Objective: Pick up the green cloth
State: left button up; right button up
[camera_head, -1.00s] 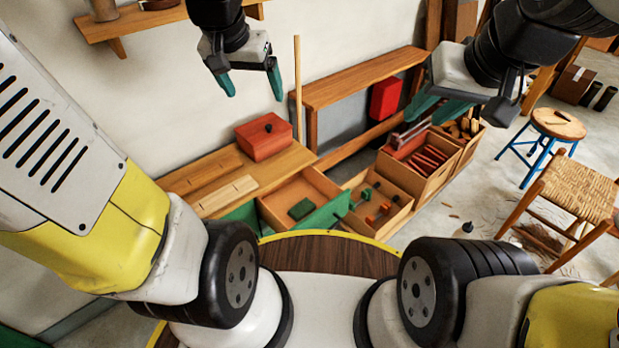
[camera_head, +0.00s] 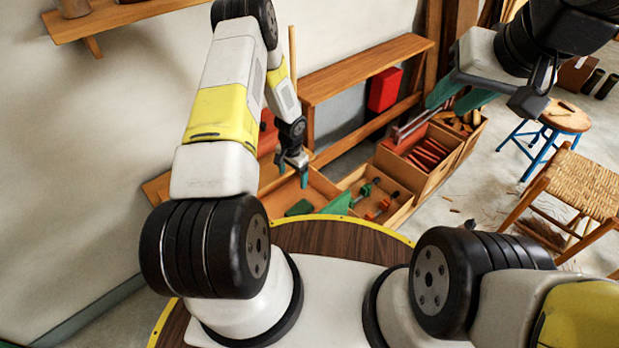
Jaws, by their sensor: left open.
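My left gripper (camera_head: 293,178) points down over the same drawer, above and a little to the left of the cloth, with teal fingertips. It is open and apart from the cloth, holding nothing I can see.
A wooden box with red and green tools (camera_head: 377,197) stands right of the drawer. A crate of red pieces (camera_head: 428,155) is further right. A bench (camera_head: 365,68), blue-legged stool (camera_head: 560,118) and woven seat (camera_head: 580,182) surround the area.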

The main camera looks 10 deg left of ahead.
pick_arm(q)
jog(key=m, duration=0.1)
send_over(299, 209)
jog(key=shift+g, duration=0.4)
jog(key=f, duration=0.9)
jog(key=shift+s+a, duration=0.15)
jog(key=shift+s, duration=0.1)
jog(key=f, duration=0.7)
jog(key=shift+w+d+f, duration=0.15)
jog(key=shift+d+f, duration=0.05)
jog(key=shift+f, duration=0.1)
jog(key=c, duration=1.5)
jog(key=shift+o, duration=0.2)
jog(key=shift+r, duration=0.15)
notch_tip(299, 209, up, 10)
